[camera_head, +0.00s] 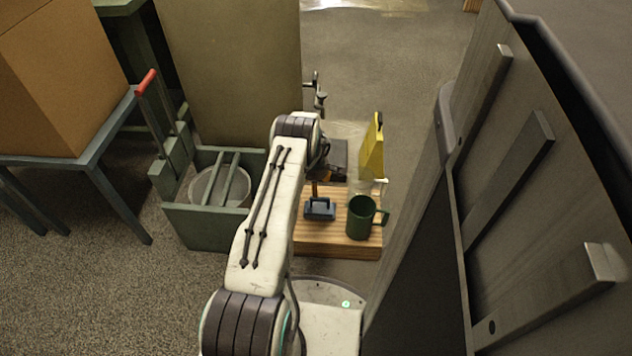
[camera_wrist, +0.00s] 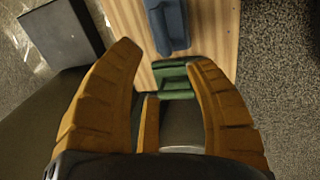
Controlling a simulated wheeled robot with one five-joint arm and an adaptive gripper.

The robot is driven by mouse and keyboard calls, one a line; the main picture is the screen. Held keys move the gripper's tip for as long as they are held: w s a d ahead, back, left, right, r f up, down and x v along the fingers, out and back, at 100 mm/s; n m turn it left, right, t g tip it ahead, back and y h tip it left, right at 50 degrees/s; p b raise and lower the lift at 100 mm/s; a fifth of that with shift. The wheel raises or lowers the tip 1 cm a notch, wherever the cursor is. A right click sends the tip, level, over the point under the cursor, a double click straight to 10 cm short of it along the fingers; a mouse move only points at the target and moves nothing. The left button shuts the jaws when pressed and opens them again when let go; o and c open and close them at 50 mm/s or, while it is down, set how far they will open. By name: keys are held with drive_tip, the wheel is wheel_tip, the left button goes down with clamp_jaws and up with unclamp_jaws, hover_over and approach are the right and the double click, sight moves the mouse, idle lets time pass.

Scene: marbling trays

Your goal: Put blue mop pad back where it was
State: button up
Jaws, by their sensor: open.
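A blue item (camera_head: 320,209), the only blue thing that could be the blue mop pad, lies on a wooden board (camera_head: 310,240) beside the dark green mug (camera_head: 362,218). In the wrist view a blue padded thing (camera_wrist: 167,25) lies on the wood just beyond my fingertips. My gripper (camera_wrist: 163,54) is open, its brown fingers spread. A green piece (camera_wrist: 174,80) shows between the fingers, near the right one; I cannot tell whether it is touched. In the head view my arm hides most of the gripper.
A green mop bucket (camera_head: 205,228) with a red-tipped handle stands left of the board. A yellow sign-like piece (camera_head: 372,150) stands at the board's far right. A tall grey panel (camera_head: 510,180) closes the right side. A cardboard box (camera_head: 65,80) sits on a table at left.

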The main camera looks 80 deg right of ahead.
drive_tip(key=shift+a+r+p, duration=0.1)
drive_tip(key=shift+r+p, duration=0.2)
drive_tip(key=shift+r, duration=0.15)
